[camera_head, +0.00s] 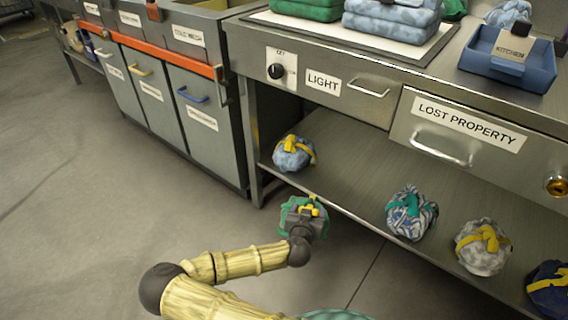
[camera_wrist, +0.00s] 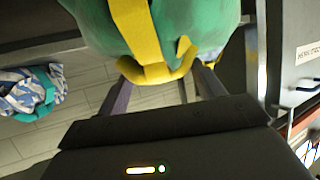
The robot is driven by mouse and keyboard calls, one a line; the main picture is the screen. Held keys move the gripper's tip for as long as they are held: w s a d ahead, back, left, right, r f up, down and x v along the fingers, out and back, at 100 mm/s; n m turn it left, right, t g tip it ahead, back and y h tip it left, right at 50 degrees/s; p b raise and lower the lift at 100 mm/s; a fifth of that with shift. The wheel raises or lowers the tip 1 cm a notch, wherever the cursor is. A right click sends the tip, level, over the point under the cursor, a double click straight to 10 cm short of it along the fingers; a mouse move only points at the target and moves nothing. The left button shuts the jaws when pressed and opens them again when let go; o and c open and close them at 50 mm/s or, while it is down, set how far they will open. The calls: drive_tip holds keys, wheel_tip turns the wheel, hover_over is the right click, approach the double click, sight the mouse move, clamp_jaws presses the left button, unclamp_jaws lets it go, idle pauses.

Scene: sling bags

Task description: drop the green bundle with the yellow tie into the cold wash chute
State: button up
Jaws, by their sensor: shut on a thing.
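The green bundle (camera_head: 288,214) with a yellow tie is held in my gripper (camera_head: 304,213), beside the front edge of the lower shelf. In the wrist view the bundle (camera_wrist: 205,22) fills the top middle, with its yellow tie (camera_wrist: 133,35) facing the camera. My gripper's fingers (camera_wrist: 163,90) reach up to it, and their tips are hidden behind it. The cold wash chute (camera_head: 184,51) is at the top left of the head view, the rightmost of the labelled openings in the counter. Its inside is only partly visible.
An orange rail (camera_head: 140,50) runs along the chute fronts, above grey doors (camera_head: 200,120). A blue bundle with a yellow tie (camera_head: 292,153) and several other bundles lie on the lower shelf (camera_head: 345,160). Folded cloths and a blue tray (camera_head: 508,62) are on top. Floor at left is clear.

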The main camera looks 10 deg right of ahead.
drive_tip(key=w+a+f+n+y, duration=0.1)
drive_tip(key=y, duration=0.1)
drive_tip(key=w+a+f+n+t+y, duration=0.1)
drive_tip(key=w+a+n+y, duration=0.1)
drive_tip(key=w+a+f+n+y, duration=0.1)
drive_tip(key=f+n+y, duration=0.1)
drive_tip(key=shift+w+a, duration=0.25)
drive_tip(key=shift+w, duration=0.1)
drive_tip(key=shift+s+d+f, duration=0.35)
drive_tip(key=shift+d+f, duration=0.05)
drive_tip(key=shift+f, duration=0.15)
drive_tip(key=shift+w+a+r, duration=0.35)
drive_tip(key=shift+a+r, duration=0.05)
drive_tip(key=shift+r, duration=0.2)
drive_tip(key=s+r+p, duration=0.2)
drive_tip(key=r+p, duration=3.1)
drive_tip(key=r, duration=0.1)
drive_tip(key=s+r+p, duration=0.2)
drive_tip(key=r+p, duration=3.2)
drive_tip(key=r, duration=0.1)
drive_tip(key=shift+s, duration=0.2)
drive_tip(key=shift+a, duration=0.1)
